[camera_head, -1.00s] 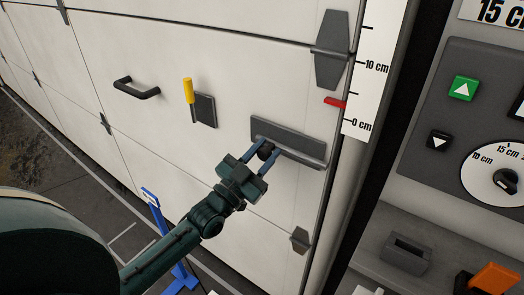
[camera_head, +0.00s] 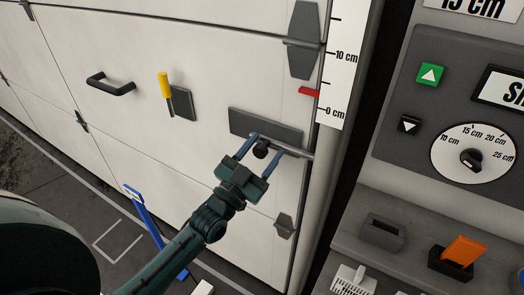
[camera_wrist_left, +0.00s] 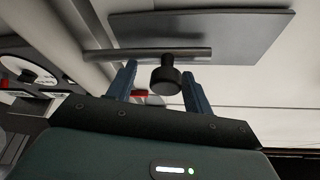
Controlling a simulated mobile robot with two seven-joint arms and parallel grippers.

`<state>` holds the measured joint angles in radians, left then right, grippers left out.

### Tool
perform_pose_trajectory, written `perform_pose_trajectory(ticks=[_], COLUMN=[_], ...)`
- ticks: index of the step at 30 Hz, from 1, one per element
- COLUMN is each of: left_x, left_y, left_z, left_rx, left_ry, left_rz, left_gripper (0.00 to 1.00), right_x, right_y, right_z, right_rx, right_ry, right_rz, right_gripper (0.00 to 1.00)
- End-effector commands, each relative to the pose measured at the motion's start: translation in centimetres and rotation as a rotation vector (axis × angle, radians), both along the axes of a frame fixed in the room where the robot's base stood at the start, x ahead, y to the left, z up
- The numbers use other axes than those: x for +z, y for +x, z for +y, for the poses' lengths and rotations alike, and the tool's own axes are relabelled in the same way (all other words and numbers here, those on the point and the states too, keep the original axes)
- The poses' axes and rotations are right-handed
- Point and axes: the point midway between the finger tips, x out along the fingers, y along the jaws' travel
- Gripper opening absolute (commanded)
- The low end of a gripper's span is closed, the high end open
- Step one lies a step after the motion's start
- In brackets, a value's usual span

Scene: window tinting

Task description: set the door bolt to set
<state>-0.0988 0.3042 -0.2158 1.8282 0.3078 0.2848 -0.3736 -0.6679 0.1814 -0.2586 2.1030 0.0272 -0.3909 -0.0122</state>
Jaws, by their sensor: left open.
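The door bolt is a grey rod (camera_head: 294,152) with a round black knob (camera_head: 260,149), mounted on a dark grey plate (camera_head: 262,125) on the white door. The rod's right end sticks out past the plate and reaches the rail at the door's edge. My left gripper (camera_head: 264,146) is open, with a blue finger on either side of the knob and a gap to each. In the left wrist view the knob (camera_wrist_left: 166,80) hangs below the rod (camera_wrist_left: 140,54), between the spread fingertips (camera_wrist_left: 160,69). My right gripper is not in view.
A black handle (camera_head: 110,84) and a yellow-handled lever (camera_head: 165,86) are left on the door. A white scale (camera_head: 337,70) with a red pointer (camera_head: 309,92) stands right. A control panel (camera_head: 393,152) and shelf (camera_head: 345,210) are further right. A blue stand (camera_head: 142,212) is below.

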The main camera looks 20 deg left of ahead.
Motion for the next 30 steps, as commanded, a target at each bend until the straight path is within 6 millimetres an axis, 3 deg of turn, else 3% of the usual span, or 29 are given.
perform_pose_trajectory(ticks=[7,21,30], left_x=[-0.5,-4.2,-4.8], left_y=[-1.0,-9.7,-11.8], left_z=[0.3,2.7,3.2], left_rx=[0.0,-0.001,-0.001], left_ry=[0.0,0.001,0.0], left_rz=[0.001,0.004,0.0], left_gripper=[0.51,0.51,0.51], right_x=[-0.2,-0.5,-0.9], right_y=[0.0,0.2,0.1], right_z=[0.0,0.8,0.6], right_rx=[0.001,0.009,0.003], right_ry=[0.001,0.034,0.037], right_rz=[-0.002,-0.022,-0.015], right_gripper=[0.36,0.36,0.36])
